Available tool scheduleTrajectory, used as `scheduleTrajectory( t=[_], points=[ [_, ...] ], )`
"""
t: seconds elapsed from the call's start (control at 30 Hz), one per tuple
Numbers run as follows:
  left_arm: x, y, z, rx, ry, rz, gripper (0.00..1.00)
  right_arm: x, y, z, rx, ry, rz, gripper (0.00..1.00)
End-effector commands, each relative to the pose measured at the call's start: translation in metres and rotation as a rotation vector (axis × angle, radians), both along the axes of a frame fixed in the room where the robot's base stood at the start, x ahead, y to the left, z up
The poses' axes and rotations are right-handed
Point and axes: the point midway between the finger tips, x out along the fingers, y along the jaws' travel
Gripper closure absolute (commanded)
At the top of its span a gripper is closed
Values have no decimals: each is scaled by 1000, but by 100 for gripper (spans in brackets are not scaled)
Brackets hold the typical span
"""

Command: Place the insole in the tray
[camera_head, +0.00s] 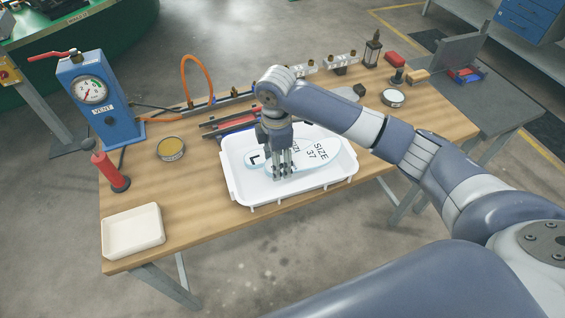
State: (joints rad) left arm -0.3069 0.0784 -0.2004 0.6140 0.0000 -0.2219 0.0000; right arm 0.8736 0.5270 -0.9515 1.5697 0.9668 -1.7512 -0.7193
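A white tray (306,186) stands on the wooden table. A pale insole shape with a light blue edge (320,151) lies within the tray's rim, marked "SIZE 37" at its right and "L" at its left. My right gripper (284,174) points down over the middle of the insole and hides part of it and its lettering. The fingers look close to the insole, but I cannot tell whether they touch or grip it. My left gripper is out of view.
A small cream tray (133,231) sits at the table's front left corner. A red bottle (110,171), a blue gauge box (93,101) and a round tin (171,149) stand at left. Hoses, fittings and a second tin (393,98) line the back.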

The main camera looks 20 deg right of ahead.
Motion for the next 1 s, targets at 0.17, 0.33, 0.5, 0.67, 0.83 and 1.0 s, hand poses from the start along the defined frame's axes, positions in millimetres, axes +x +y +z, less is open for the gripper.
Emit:
scheduleTrajectory(
  t=[0.17, 0.33, 0.5, 0.67, 0.83, 1.0],
  points=[
    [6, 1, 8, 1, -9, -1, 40, -1, 0, -29, 0, 2, -1, 70],
    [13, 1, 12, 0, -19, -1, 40, -1, 0, -46, -1, 2, -1, 70],
    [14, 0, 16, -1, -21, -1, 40, -1, 0, -69, 0, 2, -1, 70],
    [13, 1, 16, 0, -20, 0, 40, 0, 0, -75, 0, -1, -1, 70],
    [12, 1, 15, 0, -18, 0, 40, 0, 0, -75, 0, -1, -1, 70],
    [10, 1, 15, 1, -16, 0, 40, 0, 0, -77, 0, -1, -1, 40]
  ],
)
